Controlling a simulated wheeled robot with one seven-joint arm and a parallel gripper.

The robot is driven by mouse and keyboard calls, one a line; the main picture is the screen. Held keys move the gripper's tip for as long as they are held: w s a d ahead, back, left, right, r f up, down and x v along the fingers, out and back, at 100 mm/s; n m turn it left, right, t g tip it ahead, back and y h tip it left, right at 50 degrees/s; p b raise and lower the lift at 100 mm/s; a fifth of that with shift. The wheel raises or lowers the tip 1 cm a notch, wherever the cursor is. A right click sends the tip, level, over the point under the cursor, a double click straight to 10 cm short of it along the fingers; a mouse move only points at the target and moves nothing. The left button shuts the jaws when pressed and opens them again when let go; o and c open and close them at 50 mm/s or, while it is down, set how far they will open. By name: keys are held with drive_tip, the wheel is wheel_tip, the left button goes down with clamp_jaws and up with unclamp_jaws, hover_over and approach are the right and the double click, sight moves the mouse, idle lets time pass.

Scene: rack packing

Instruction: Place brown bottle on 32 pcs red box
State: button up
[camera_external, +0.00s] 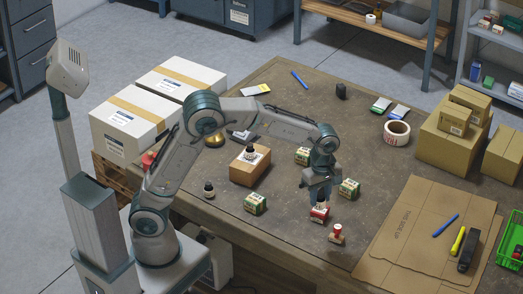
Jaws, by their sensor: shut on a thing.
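My gripper (322,192) points down over the near part of the table and is shut on a small dark bottle (320,204), taken to be the brown bottle; the fingers hide part of it. A red and white box (319,216) is directly below the bottle. I cannot tell whether the bottle touches its top or hangs just above it. The print on the box is too small to read.
A red-capped bottle (336,234) stands close by at the right. Green and white boxes (255,204) stand around, one at the right (349,188). A cardboard block (249,168) bears another dark bottle (250,154). A small dark bottle (209,190) stands at the left.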

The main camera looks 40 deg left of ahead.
drive_tip(key=shift+s+d, duration=0.1)
drive_tip(key=shift+d, duration=0.1)
drive_tip(key=w+a+f, duration=0.1)
drive_tip(key=w+f, duration=0.1)
drive_tip(key=w, duration=0.1)
drive_tip(key=w+a+f, duration=0.2)
drive_tip(key=w, duration=0.1)
drive_tip(key=w+a+f+p, duration=0.1)
drive_tip(key=w+a+f, duration=0.1)
drive_tip(key=w+f, duration=0.1)
drive_tip(key=shift+w+a, duration=0.15)
drive_tip(key=shift+w, duration=0.35)
drive_tip(key=shift+f+p, duration=0.3)
drive_tip(key=shift+f, duration=1.7)
drive_tip(key=o, duration=1)
drive_tip(key=shift+f, duration=0.15)
